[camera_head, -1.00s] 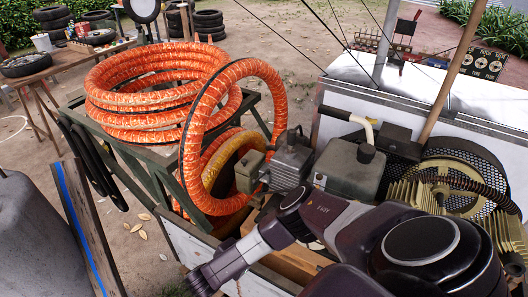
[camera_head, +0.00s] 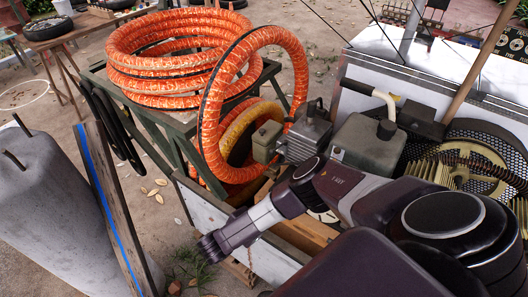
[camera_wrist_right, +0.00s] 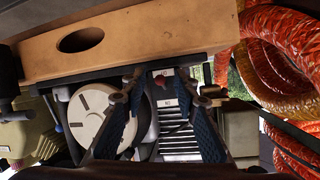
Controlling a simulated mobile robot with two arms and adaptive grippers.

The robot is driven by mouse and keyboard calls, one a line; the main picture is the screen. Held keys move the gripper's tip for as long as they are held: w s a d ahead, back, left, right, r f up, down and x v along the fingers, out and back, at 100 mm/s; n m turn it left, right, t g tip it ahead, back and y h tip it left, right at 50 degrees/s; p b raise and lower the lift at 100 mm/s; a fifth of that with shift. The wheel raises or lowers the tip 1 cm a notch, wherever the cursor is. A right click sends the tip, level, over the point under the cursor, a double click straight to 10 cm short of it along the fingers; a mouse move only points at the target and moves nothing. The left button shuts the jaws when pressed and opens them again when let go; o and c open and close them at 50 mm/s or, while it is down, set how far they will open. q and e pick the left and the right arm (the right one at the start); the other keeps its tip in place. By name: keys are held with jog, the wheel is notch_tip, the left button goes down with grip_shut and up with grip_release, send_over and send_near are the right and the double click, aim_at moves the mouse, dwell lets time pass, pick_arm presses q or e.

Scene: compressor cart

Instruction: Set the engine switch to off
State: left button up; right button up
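In the wrist view a small red piece (camera_wrist_right: 160,79), which looks like the engine switch, sits on a panel with pale labels. The lettering is too small to read surely, and I cannot tell the switch's setting. My right gripper (camera_wrist_right: 166,84) is open, its blue-padded fingers to either side of the red piece in the picture; contact is not visible. In the head view the engine's grey tank (camera_head: 368,144) stands on the cart, and my right arm passes in front of it. My left gripper is not in view.
A wooden board (camera_wrist_right: 130,42) spans the top of the wrist view, close above the fingers. A round white disc (camera_wrist_right: 97,113) lies left. A grey tank (camera_head: 50,200) and a blue-striped plank (camera_head: 105,195) stand left.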

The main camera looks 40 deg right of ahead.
jog(key=v, duration=1.1)
jog(key=shift+a+r, duration=0.15)
jog(key=shift+a, duration=0.15)
